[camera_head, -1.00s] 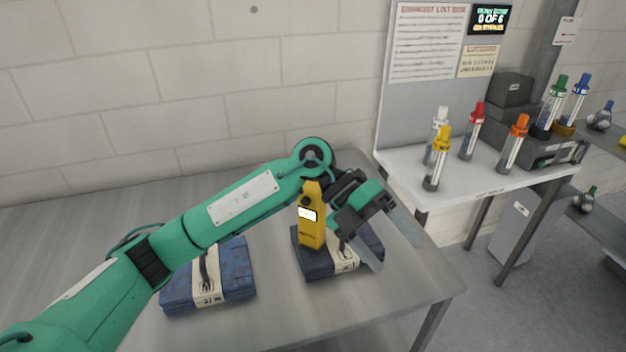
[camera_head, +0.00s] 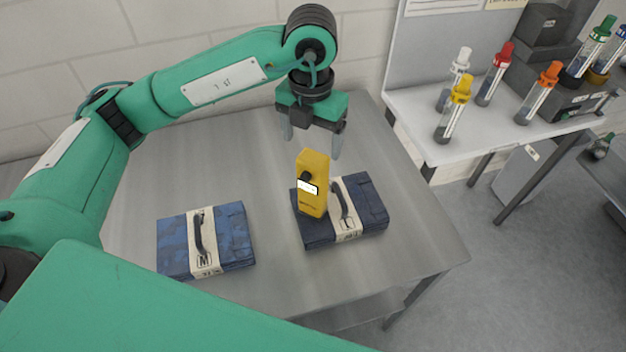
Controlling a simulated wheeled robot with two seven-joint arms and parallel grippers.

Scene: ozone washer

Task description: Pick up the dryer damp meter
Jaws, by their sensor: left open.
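The yellow dryer damp meter (camera_head: 314,180) stands upright on the left part of a dark blue folded bundle (camera_head: 372,208). It has a small white display and a dark knob on its front. My left gripper (camera_head: 312,150) is open, with its fingers pointing down. In the picture it is just above and behind the meter's top, with nothing between its fingers. I cannot tell how far apart in depth they are. My right gripper is not in view.
A blue patterned bundle (camera_head: 230,240) with a pale band and dark handle lies to the left on the grey table (camera_head: 190,170). At right, a white side table (camera_head: 425,120) holds several capped tubes, including a yellow-capped one (camera_head: 453,110). The grey table's back left is clear.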

